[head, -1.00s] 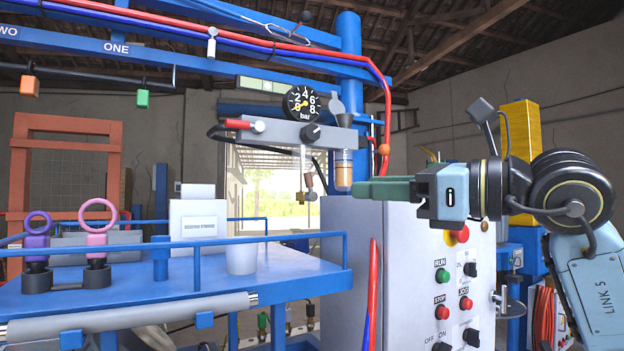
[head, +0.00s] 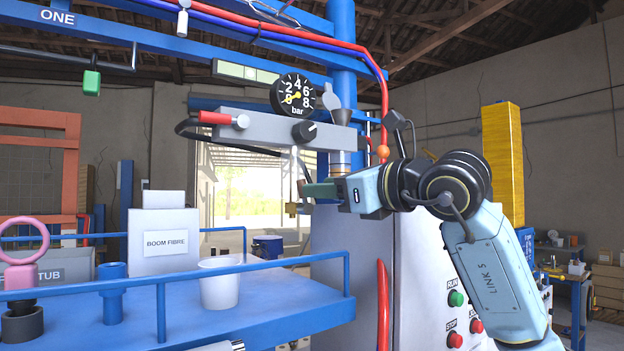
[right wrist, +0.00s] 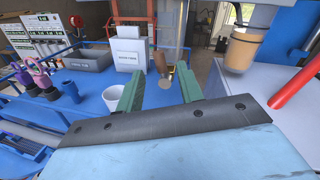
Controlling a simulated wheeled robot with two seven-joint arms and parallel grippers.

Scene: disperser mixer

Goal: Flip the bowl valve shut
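A small brass fitting (head: 292,208) hangs below the grey air unit (head: 262,130), with a short brownish lever beside it; I take this to be the bowl valve. My right gripper (head: 318,189) has its green fingertips at or just beside it, partly hiding it. In the right wrist view, the green fingers (right wrist: 159,88) are apart, with a brown piece (right wrist: 160,63) and a pale round disc (right wrist: 165,82) seen between them. I cannot tell whether they touch. The amber bowl (right wrist: 240,50) stands to the right there. My left gripper is not in view.
A pressure gauge (head: 297,95) and a red handle (head: 215,118) sit on the air unit. A blue railed platform (head: 270,306) below holds a white cup (head: 219,284) and a box marked BOOM FIBRE (head: 164,243). A red hose (right wrist: 292,85) runs close by on the right.

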